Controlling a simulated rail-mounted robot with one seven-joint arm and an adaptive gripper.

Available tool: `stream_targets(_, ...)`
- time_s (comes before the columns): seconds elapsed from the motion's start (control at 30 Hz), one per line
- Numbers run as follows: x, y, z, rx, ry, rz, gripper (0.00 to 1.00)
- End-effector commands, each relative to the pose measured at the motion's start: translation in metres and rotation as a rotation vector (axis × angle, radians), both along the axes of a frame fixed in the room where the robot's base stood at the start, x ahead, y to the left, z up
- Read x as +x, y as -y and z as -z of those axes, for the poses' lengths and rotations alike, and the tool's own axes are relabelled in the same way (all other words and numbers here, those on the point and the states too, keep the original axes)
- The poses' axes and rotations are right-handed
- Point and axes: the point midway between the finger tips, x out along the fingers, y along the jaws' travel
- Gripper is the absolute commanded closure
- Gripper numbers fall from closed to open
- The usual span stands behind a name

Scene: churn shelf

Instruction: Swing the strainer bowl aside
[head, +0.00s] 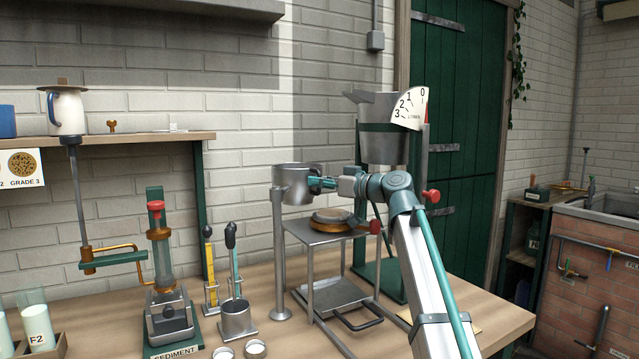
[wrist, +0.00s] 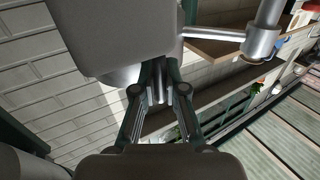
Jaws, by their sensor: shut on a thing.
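The strainer bowl (head: 295,186) is a grey metal bowl, carried at the top of an upright metal post (head: 280,255). It stands above the left side of a small metal stand. In the wrist view the bowl (wrist: 120,40) fills the top, and a short arm joins it to the post (wrist: 263,38) on the right. My gripper (head: 317,184) reaches in from the right at the bowl's right side. Its fingers (wrist: 158,88) are shut on a narrow grey part, apparently the bowl's handle, mostly hidden between the fingers.
A measuring hopper (head: 382,148) with a litre dial stands behind my arm. The metal stand (head: 325,232) holds a round wooden-rimmed piece (head: 333,215) below the bowl. The sediment tester (head: 165,290) and a metal cup (head: 237,318) stand left of the post. Open space lies left of the bowl.

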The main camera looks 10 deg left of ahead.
Motion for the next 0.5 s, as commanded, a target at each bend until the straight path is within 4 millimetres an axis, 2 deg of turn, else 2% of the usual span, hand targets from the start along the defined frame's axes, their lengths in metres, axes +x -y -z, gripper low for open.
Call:
stream_targets(0.07, 0.0006, 0.0001, -0.0003, 0.001, -0.001, 0.001, 1.0)
stream_targets(0.1, 0.0005, 0.0001, -0.0003, 0.001, -0.001, 0.001, 0.84)
stream_targets(0.23, 0.0004, 0.0001, -0.0002, 0.001, -0.001, 0.001, 0.63)
stream_targets(0.5, 0.0001, 0.0, -0.0002, 0.0, 0.0, 0.0, 0.63)
